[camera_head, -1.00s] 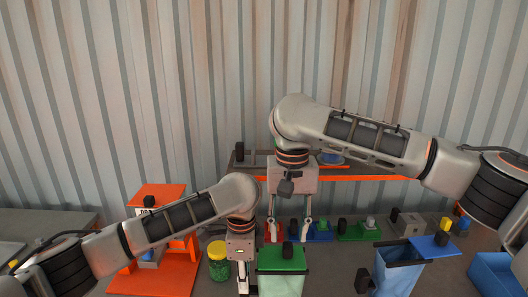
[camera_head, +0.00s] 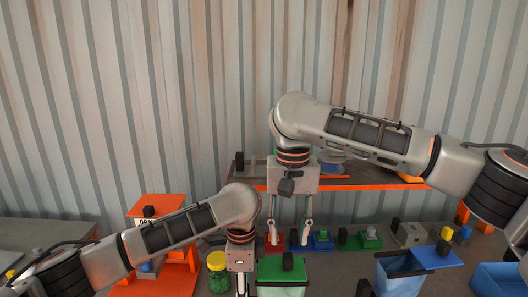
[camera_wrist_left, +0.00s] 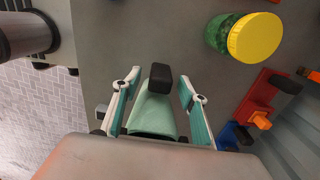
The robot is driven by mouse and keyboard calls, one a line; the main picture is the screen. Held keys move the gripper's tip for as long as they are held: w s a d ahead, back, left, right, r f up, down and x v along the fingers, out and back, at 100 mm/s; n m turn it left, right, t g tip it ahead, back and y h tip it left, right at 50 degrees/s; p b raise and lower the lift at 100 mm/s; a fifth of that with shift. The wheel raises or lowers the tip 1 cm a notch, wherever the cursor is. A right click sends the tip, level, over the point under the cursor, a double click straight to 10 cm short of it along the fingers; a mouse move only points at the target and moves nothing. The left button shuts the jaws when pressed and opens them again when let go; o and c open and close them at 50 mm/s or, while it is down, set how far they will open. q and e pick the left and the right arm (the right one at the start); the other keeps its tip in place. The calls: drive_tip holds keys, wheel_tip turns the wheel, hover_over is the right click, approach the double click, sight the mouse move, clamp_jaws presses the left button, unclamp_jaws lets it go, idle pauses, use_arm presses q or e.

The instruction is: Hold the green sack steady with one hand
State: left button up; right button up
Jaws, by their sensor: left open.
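The green sack (camera_head: 283,291) stands at the bottom of the head view, under a green top piece (camera_head: 280,270) with a black knob (camera_head: 288,261). In the left wrist view the pale green sack (camera_wrist_left: 152,113) lies between the spread fingers of my left gripper (camera_wrist_left: 158,105), with gaps showing beside it. In the head view my left gripper (camera_head: 242,286) points down just left of the sack, its tips cut off by the frame edge. My right gripper (camera_head: 290,238) is open and points down behind the sack, near red and blue blocks; it appears empty.
A green jar with a yellow lid (camera_head: 217,268) stands left of my left gripper. An orange stand (camera_head: 160,206) is further left. A blue sack (camera_head: 398,280) and a blue bin (camera_head: 497,280) are at right. An orange-edged shelf (camera_head: 362,186) crosses behind my right gripper.

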use_arm(q)
wheel_tip(320, 180, up, 18)
drive_tip(key=shift+r, duration=0.25)
idle(1.0)
